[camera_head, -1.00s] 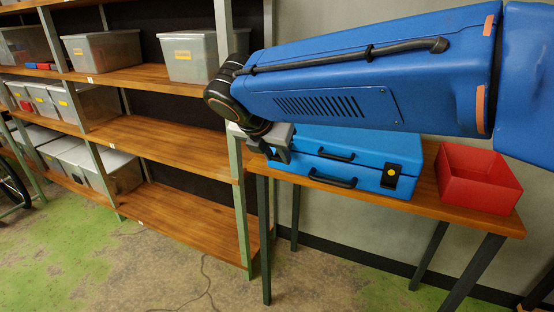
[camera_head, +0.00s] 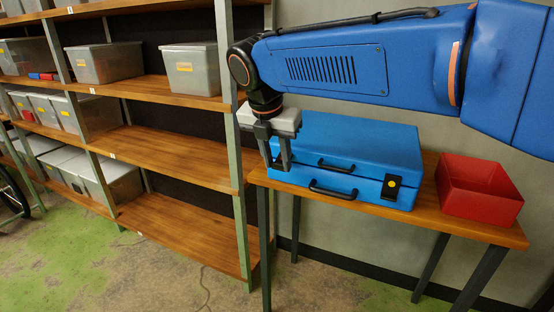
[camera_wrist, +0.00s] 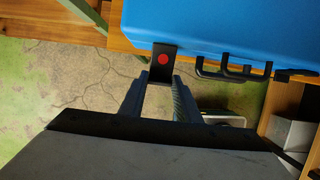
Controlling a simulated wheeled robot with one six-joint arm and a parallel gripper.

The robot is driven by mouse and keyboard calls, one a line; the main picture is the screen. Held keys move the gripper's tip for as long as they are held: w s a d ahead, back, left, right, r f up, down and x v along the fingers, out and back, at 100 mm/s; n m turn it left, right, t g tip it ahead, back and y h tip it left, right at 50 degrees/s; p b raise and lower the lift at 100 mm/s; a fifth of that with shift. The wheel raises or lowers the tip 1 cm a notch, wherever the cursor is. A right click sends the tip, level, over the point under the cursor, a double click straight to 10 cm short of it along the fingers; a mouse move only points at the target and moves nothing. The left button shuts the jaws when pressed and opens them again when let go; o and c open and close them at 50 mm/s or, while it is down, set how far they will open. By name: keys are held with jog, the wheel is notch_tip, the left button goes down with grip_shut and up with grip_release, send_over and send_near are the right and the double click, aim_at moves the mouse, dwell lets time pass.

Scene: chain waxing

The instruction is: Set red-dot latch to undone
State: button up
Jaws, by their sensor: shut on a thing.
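A blue case (camera_head: 350,140) lies on the wooden table, its lid down. The red-dot latch (camera_wrist: 162,60) is a black tab with a red dot at the case's front edge in the wrist view. My gripper (camera_head: 277,160) points down at the case's left front corner and hides this latch in the head view. In the wrist view my gripper (camera_wrist: 160,82) has its two fingers on either side of the latch's outer end, shut on it. A second black latch with a yellow dot (camera_head: 391,186) sits on the right of the case front.
Two black handles (camera_head: 333,190) are on the case front between the latches. A red open box (camera_head: 480,190) stands to its right on the table (camera_head: 430,228). A shelf rack with grey bins (camera_head: 190,70) stands left. The floor in front is clear.

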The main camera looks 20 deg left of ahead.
jog(key=o, duration=1)
jog(key=shift+o, duration=0.2)
jog(key=v, duration=1.7)
jog(key=shift+r, duration=0.15)
